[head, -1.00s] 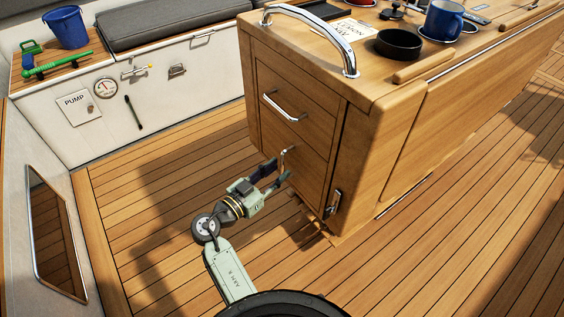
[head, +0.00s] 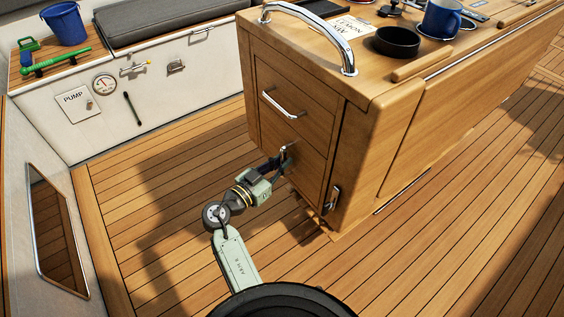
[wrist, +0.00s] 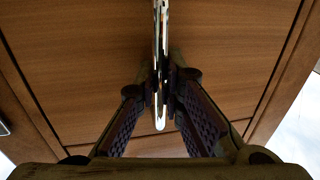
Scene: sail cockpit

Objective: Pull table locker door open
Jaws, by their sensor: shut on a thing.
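The table locker door (head: 292,175) is the lower wooden front on the end of the cockpit table, below a drawer front. It looks closed, flush with its frame. Its upright metal handle (head: 283,152) is partly hidden by my gripper (head: 278,163). In the wrist view the handle (wrist: 160,50) stands vertical at the middle of the door (wrist: 90,70). My gripper (wrist: 162,100) is shut on the handle, with one dark ridged finger on each side of it.
Above the door is a drawer with a chrome pull (head: 281,105). A chrome grab rail (head: 318,30) curves over the table end. A metal latch (head: 331,199) sits on the table's corner side. The teak floor (head: 150,210) is clear to the left.

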